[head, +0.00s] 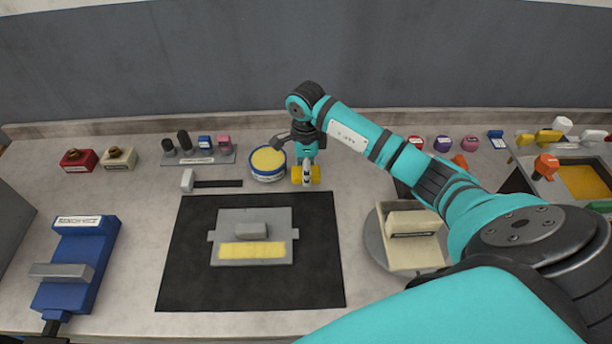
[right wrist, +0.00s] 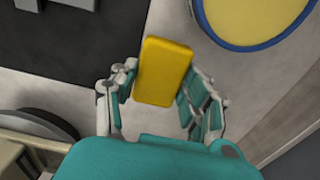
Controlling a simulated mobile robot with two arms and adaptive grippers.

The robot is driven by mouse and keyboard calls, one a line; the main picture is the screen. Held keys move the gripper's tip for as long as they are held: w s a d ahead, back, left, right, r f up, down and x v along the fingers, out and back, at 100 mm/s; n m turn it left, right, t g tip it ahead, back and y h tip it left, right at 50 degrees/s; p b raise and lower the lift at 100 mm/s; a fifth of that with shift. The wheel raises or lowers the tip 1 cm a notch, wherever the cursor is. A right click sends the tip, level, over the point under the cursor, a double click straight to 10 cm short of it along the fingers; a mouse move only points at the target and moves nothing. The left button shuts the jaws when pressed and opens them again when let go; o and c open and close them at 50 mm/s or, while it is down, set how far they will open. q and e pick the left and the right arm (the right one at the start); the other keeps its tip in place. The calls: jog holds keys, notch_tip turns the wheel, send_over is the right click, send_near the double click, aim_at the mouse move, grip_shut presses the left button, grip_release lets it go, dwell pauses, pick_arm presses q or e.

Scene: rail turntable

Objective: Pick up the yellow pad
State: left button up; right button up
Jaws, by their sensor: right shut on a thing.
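The yellow pad (head: 314,175) is a small block at the back of the bench, just right of the round blue-rimmed tin. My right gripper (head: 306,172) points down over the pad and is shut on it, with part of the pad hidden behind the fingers. In the right wrist view the yellow pad (right wrist: 162,72) sits between the two teal fingers of my right gripper (right wrist: 160,92). I cannot tell whether the pad touches the bench or is held just above it. My left gripper is not in view.
The round tin (head: 268,165) with a yellow top stands close left of the pad. A dark mat (head: 185,270) with a grey plate (head: 225,225) lies in front. A round turntable (head: 375,240) with a cream block is to the right. A blue clamp-like device (head: 85,250) is at left.

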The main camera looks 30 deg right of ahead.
jog(key=shift+r+b, duration=0.35)
jog(key=shift+r, duration=0.25)
jog(key=s+a+b, duration=0.1)
jog(key=s+a, duration=0.1)
jog(key=s, duration=0.2)
jog(key=s+a+r+b, duration=0.1)
jog(key=s+a, duration=0.1)
jog(key=s, duration=0.2)
jog(key=s+a+b, duration=0.2)
jog(key=s+a, duration=0.1)
jog(key=s, duration=0.2)
jog(key=shift+s+r, duration=0.1)
jog(key=shift+r, duration=0.05)
jog(key=shift+s+a+r, duration=0.15)
jog(key=shift+s+a, duration=0.1)
jog(key=shift+s, duration=0.25)
